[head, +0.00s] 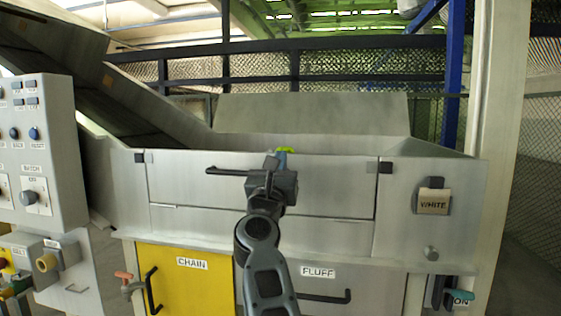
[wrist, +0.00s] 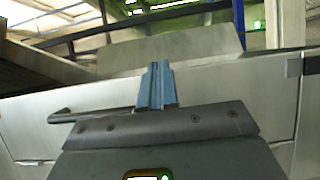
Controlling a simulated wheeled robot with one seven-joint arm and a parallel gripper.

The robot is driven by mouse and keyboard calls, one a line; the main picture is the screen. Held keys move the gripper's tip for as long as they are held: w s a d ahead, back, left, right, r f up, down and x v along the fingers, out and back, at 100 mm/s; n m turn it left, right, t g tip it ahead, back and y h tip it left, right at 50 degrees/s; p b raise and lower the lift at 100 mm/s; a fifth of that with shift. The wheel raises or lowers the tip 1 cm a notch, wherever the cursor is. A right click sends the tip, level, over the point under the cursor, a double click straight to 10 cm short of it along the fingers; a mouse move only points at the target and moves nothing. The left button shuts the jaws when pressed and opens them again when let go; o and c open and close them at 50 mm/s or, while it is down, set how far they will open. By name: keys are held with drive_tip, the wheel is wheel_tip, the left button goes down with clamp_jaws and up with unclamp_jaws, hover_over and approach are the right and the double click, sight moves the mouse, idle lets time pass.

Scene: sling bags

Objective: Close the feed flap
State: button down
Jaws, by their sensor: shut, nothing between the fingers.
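The feed flap (head: 325,182) is the wide grey metal panel in the front of the hopper, with a dark bar handle (head: 228,171) at its upper left. The flap stands upright and looks about level with the front wall, with dark seams at its right and lower edges. My gripper (head: 271,161) is in front of the flap's upper middle and hides the handle's right end. In the wrist view, my gripper's fingers (wrist: 156,86) are together and empty, at the height of the flap's top edge, with the handle (wrist: 80,115) to their left. I cannot tell whether they touch the flap.
Below are a yellow CHAIN door (head: 188,278) and a grey FLUFF door (head: 375,290) with black handles. A WHITE tag (head: 433,202) hangs at the right. The hopper's back plate (head: 315,115) rises behind.

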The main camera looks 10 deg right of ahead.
drive_tip(key=s+a, duration=0.3)
drive_tip(key=s, duration=0.5)
drive_tip(key=s+d+f+n+y, duration=0.3)
drive_tip(key=s+d+f+n, duration=0.4)
drive_tip(key=s+f+n, duration=0.45)
drive_tip(key=s+d+f+n+y, duration=0.4)
drive_tip(key=s+d+f+n, duration=0.3)
drive_tip(key=s+f+n, duration=0.45)
drive_tip(key=s+f+n+g, duration=0.3)
drive_tip(key=s+n, duration=0.5)
drive_tip(key=s, duration=0.8)
drive_tip(key=s+f+n+g+y, duration=0.1)
drive_tip(key=s+f+n+g, duration=0.2)
drive_tip(key=s+n, duration=0.6)
drive_tip(key=s+g, duration=0.1)
drive_tip(key=s, duration=0.6)
drive_tip(key=shift+d, duration=0.4)
drive_tip(key=shift+f, duration=0.1)
